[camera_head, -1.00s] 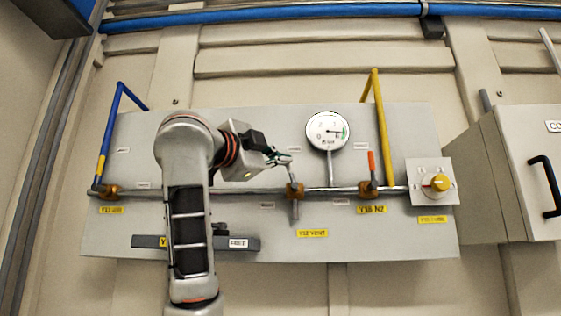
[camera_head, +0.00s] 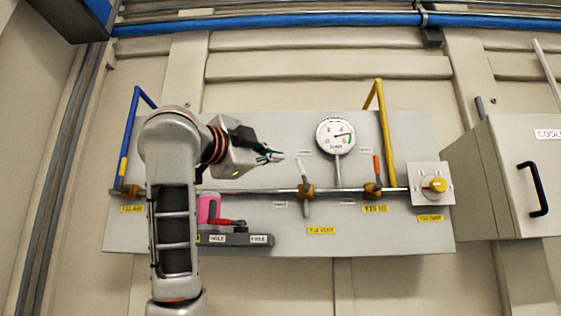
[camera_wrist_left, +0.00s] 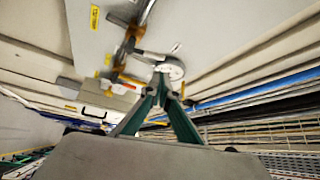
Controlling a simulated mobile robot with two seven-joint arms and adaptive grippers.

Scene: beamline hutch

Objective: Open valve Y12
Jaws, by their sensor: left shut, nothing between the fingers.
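Valve Y12 has a brass body (camera_head: 306,191) on the horizontal pipe in the middle of the panel. Its yellow label (camera_head: 321,230) below is blurred now. Its pale grey lever (camera_head: 300,169) points up from the body, leaning slightly left, across the pipe. My left gripper (camera_head: 278,157) is shut and empty, left of the lever's upper end, with a small gap in the picture. In the left wrist view its green fingers (camera_wrist_left: 164,82) meet in front of the gauge (camera_wrist_left: 172,69). My right gripper is not in view.
A round gauge (camera_head: 336,135) stands right of the lever. A pink object (camera_head: 208,208) and red lever (camera_head: 227,222) sit by a grey rail (camera_head: 233,240).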

